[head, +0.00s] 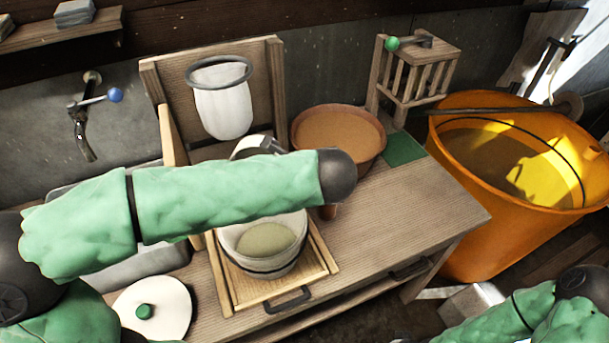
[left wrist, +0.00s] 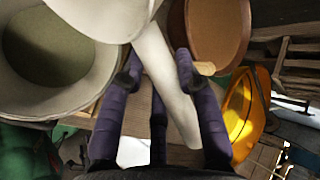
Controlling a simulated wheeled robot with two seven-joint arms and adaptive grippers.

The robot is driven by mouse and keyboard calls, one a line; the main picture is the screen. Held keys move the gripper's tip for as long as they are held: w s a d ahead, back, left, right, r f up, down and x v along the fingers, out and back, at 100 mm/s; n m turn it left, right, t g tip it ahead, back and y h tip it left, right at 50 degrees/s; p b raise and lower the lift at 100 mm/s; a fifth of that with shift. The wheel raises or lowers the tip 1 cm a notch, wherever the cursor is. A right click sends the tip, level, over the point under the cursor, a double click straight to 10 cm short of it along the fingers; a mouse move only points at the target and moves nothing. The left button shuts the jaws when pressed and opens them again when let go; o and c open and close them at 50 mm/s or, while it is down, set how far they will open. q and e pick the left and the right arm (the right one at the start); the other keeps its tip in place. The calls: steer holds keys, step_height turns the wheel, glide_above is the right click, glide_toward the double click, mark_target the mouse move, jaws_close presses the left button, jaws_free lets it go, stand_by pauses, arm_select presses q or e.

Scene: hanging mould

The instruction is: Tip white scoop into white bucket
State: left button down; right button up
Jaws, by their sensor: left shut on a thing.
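The white bucket (head: 232,237) stands on a wooden tray and holds greenish-yellow contents. It shows at the left of the left wrist view (left wrist: 28,98). The white scoop (left wrist: 170,85) is in the left wrist view; its handle runs between the purple fingers of my left gripper (left wrist: 160,75), which is shut on it. The scoop's head is at the top, cut off by the frame and overlapping the bucket's right side in that picture. How far it is tilted, and what is in it, I cannot tell. In the head view my green left forearm hides the gripper. My right gripper is out of view.
A white hanging mould (head: 224,110) with a dark ring is behind my left arm. A brown bowl (head: 380,152) stands to its right. A large orange tub (head: 470,240) is beside the table. The table's right front is clear. A round white lid (head: 170,300) lies front left.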

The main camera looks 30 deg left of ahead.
arm_select(q)
steer(key=shift+s+d+f+t+y+b, duration=0.2)
steer(key=shift+s+f+t+y+b, duration=0.2)
steer(key=shift+t+b, duration=0.4)
steer(key=shift+s+d+f+t+y+b, duration=0.15)
steer(key=shift+s+f+t+y+b, duration=0.25)
steer(key=shift+b, duration=0.65)
steer(key=shift+w, duration=0.15)
